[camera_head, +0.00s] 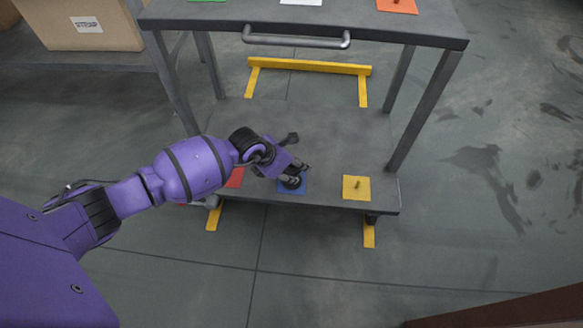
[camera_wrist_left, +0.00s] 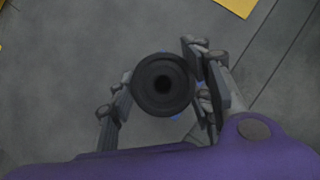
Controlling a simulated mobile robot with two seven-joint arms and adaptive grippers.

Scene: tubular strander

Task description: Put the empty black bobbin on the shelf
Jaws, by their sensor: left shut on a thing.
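The black bobbin (camera_head: 291,183) is a small dark spool at the cart's lower shelf (camera_head: 320,135). In the left wrist view the bobbin (camera_wrist_left: 150,97) shows end-on as a dark ring with a central hole. My left gripper (camera_head: 300,174) is shut on it, with a finger on each side. The bobbin is over the blue square (camera_head: 293,186) near the shelf's front edge; bits of blue show around it. I cannot tell whether it touches the shelf. My right gripper is not in view.
A red square (camera_head: 235,178) lies left of the blue one, partly behind my arm. A yellow square (camera_head: 356,187) with a peg lies to the right. A cardboard box (camera_head: 85,25) stands at upper left.

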